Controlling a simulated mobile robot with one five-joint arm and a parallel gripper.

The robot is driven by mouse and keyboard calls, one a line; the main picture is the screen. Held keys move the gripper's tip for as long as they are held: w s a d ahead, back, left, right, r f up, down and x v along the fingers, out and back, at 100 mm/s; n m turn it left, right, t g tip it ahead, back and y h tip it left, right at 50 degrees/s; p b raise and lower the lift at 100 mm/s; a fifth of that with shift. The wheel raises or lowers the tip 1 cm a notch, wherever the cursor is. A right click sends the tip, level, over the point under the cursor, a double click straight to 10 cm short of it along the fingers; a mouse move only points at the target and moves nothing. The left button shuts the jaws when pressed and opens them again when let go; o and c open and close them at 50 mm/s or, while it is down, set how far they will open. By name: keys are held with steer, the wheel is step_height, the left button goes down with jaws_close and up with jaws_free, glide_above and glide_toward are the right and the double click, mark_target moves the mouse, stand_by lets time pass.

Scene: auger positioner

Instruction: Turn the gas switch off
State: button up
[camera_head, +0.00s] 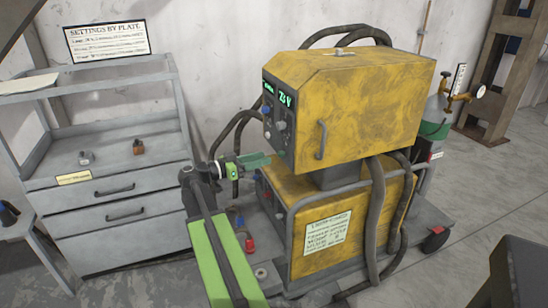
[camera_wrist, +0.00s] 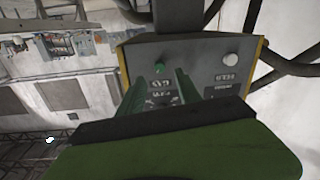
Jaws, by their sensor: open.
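The yellow welding machine (camera_head: 352,100) stands right of centre, with an upper box on a lower unit. My gripper (camera_head: 262,160) is in front of it, at about the height of the gap between the two boxes.
A grey drawer cabinet (camera_head: 120,215) with small parts on top stands at the left. Thick dark hoses (camera_head: 376,215) hang at the machine's right side. A gas cylinder (camera_head: 434,120) with a gauge stands behind it. Floor at the right is mostly clear.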

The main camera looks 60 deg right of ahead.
mark_target(281, 154)
steer(key=x, duration=0.5)
steer(key=shift+s+d, duration=0.15)
steer(key=shift+d, duration=0.2)
steer(key=shift+c, duration=0.2)
